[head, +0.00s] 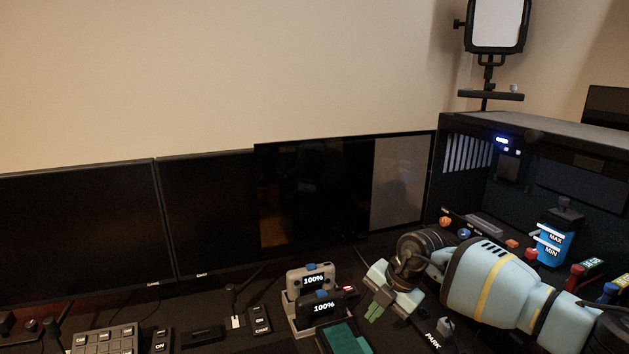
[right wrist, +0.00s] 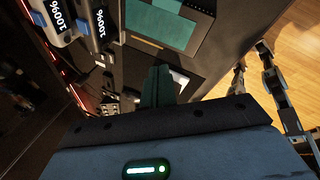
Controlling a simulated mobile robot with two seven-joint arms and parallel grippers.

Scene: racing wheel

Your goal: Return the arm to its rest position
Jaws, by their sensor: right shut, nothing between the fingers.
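My right arm (head: 490,285), pale blue with a yellow band, reaches in from the right in the head view. Its right gripper (head: 376,311) is shut and empty, with its green fingers pointing down and left above the dark desk. The fingers also show in the right wrist view (right wrist: 157,87), pressed together with nothing between them. The gripper is just right of two small devices that read 100% and appears apart from them. My left gripper is not in the head view.
The grey 100% device (head: 312,281) and black 100% device (head: 322,307) stand beside a teal-screened box (head: 343,338). Dark monitors (head: 80,230) line the back. A blue MAX/MIN container (head: 553,245) stands by the open dark case (head: 560,130). A button panel (head: 103,340) lies front left.

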